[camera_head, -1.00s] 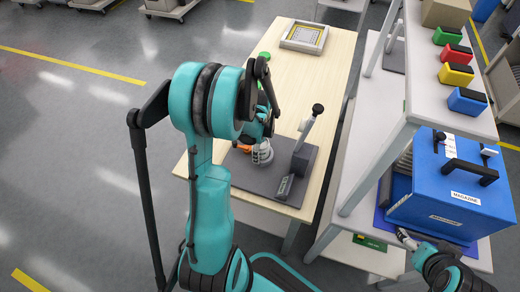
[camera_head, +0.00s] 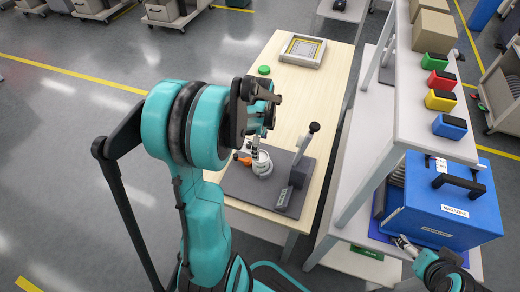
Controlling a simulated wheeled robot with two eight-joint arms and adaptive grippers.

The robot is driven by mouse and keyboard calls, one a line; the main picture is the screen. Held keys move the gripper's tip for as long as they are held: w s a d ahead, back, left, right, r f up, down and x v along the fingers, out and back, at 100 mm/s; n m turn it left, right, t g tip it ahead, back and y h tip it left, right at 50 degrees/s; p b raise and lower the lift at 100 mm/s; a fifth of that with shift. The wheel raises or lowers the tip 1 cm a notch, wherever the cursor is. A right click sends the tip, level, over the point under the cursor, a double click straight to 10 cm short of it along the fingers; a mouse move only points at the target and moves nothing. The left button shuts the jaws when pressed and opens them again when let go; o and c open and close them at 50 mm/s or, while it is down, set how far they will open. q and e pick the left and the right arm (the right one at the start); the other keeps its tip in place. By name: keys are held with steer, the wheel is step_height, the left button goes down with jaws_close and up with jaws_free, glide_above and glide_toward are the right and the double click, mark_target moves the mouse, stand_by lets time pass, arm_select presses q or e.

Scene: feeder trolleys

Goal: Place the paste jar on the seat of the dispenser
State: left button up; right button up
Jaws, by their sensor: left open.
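A pale, round paste jar (camera_head: 262,165) stands upright on the dark grey base plate of the dispenser (camera_head: 234,182). The dispenser's slanted post with a black knob (camera_head: 314,127) rises to the right of the jar. The seat cannot be made out apart from the jar. My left gripper (camera_head: 256,146) is open, just above and behind the jar; its arm partly hides it, and I cannot tell whether a finger touches the jar. My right gripper (camera_head: 405,244) is at the lower right beside the blue magazine; its jaws are too small to judge.
The wooden table (camera_head: 288,97) bears a green disc (camera_head: 264,70) and a framed tray (camera_head: 302,40) at the back. A small orange part (camera_head: 242,158) lies left of the jar. The grey shelf (camera_head: 400,110) at right holds coloured bins and the blue magazine box (camera_head: 455,207).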

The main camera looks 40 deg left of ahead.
arm_select(q)
steer(key=shift+r, duration=0.5)
steer(key=s+d+r+n+t, duration=0.3)
steer(key=s+d+r+n, duration=0.1)
steer(key=d, duration=0.5)
steer(key=s+d+r+n+t, duration=0.4)
steer(key=d+r+n, duration=0.2)
steer(key=d+n, duration=0.3)
steer(key=shift+s+d+r+n, duration=0.15)
steer(key=shift+d+r+n, duration=0.2)
steer(key=shift+d, duration=0.1)
